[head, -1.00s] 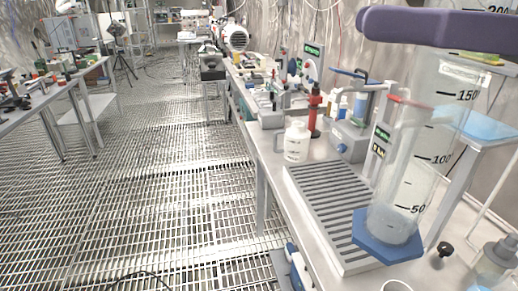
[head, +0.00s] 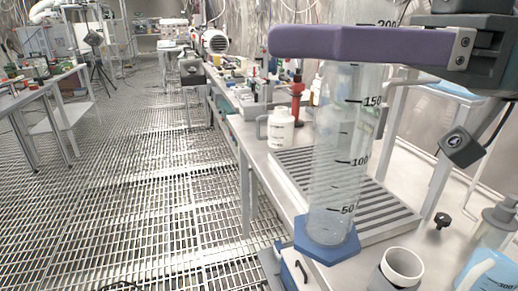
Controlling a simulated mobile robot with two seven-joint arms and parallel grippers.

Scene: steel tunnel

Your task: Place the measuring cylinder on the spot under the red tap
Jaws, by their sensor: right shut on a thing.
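The measuring cylinder (head: 338,150) is tall, clear and upright, with black marks and a blue six-sided base (head: 326,241). My right gripper (head: 345,46), with a purple finger across the front of the cylinder, is shut on it near the top. The base shows in front of the slatted grey drip tray (head: 400,215), near the bench's left edge; I cannot tell whether it touches anything. My left gripper is not in view.
A white cup (head: 402,266), a black knob (head: 441,220) and a bottle with blue liquid (head: 489,262) are at the lower right. The grated floor at left is clear.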

